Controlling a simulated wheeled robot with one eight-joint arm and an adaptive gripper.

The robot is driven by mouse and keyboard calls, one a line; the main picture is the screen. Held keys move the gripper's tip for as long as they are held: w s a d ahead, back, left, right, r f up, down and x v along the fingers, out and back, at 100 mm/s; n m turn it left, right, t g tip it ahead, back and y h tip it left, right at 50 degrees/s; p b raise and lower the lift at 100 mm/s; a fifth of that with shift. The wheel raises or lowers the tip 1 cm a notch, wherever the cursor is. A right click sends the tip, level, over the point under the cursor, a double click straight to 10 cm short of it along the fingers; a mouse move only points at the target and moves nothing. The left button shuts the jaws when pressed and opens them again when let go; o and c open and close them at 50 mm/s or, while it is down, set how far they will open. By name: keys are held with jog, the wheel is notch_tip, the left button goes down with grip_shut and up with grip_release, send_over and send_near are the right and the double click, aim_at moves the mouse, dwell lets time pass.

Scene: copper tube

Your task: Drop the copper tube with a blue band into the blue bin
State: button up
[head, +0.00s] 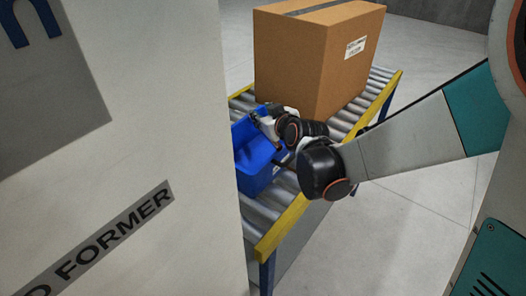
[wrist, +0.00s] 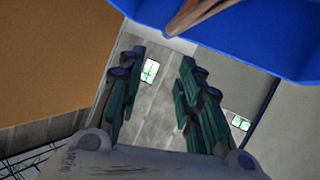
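The blue bin (head: 256,168) stands on the roller conveyor, partly hidden by the pale machine panel and my arm. It also shows along the top of the wrist view (wrist: 262,42). In the wrist view a copper tube (wrist: 193,14) shows against the blue bin, cut off by the top edge. I cannot tell how it rests there, and no blue band is visible on it. My gripper (wrist: 157,72) is open, its two fingers apart with nothing between them. In the head view my gripper (head: 266,120) is over the bin's far side, mostly hidden by my wrist.
A large cardboard box (head: 310,62) stands on the roller conveyor (head: 268,212) just behind the bin and fills the left of the wrist view. A big pale machine panel (head: 150,130) blocks the left of the head view. Open floor (head: 420,215) lies to the right.

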dwell(0.3)
jog(key=v, duration=1.2)
jog(key=shift+s+f, duration=0.1)
jog(key=s+d+f+m+g+h+b, duration=0.2)
jog(key=s+d+f+m+b, duration=0.1)
jog(key=s+d+f+b, duration=0.4)
jog(key=s+d+f+m+g+h+b, duration=0.3)
jog(key=s+d+f+b, duration=0.5)
jog(key=s+f+b, duration=0.4)
notch_tip(320, 180, down, 8)
jog(key=b, duration=0.5)
jog(key=shift+s+m+g, duration=0.3)
jog(key=shift+s+m, duration=0.1)
